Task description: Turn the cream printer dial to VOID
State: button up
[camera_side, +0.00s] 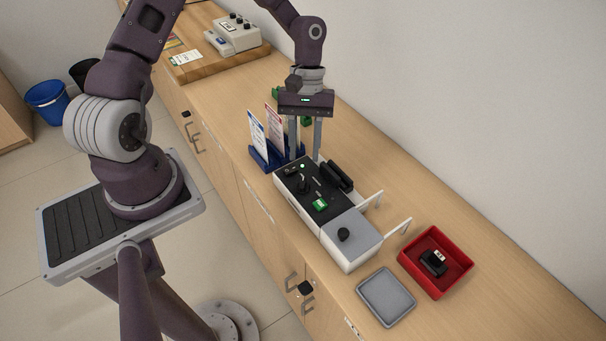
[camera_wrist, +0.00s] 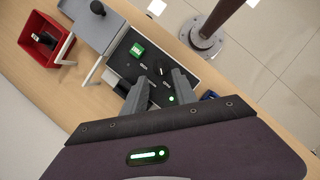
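A white-sided machine (camera_side: 346,257) with a black top panel (camera_side: 290,185) stands on the counter below my gripper. A small black dial (camera_wrist: 160,70) with a pale mark sits on this panel; its white labels are too small to read. In the side view the dial (camera_side: 303,185) stands up from the panel. A cream device (camera_side: 236,36) with several black knobs stands at the far end of the counter; I cannot tell which machine is the task's printer. My gripper (camera_side: 305,159) is open and empty, its fingers pointing down; in the wrist view (camera_wrist: 161,75) the dial shows between the fingertips.
A green button (camera_side: 320,204) and a black knob (camera_side: 343,234) are on the same machine. A blue holder with cards (camera_side: 262,152) stands close to my fingers. A grey tray (camera_side: 386,296) and a red bin (camera_side: 431,287) holding a black object are at the near end.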

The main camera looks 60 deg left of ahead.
aim_at(303, 182)
jog(key=x, duration=0.6)
jog(key=shift+s+d+f, duration=0.15)
jog(key=shift+s+f, duration=0.05)
jog(key=shift+f, duration=0.1)
grip_shut()
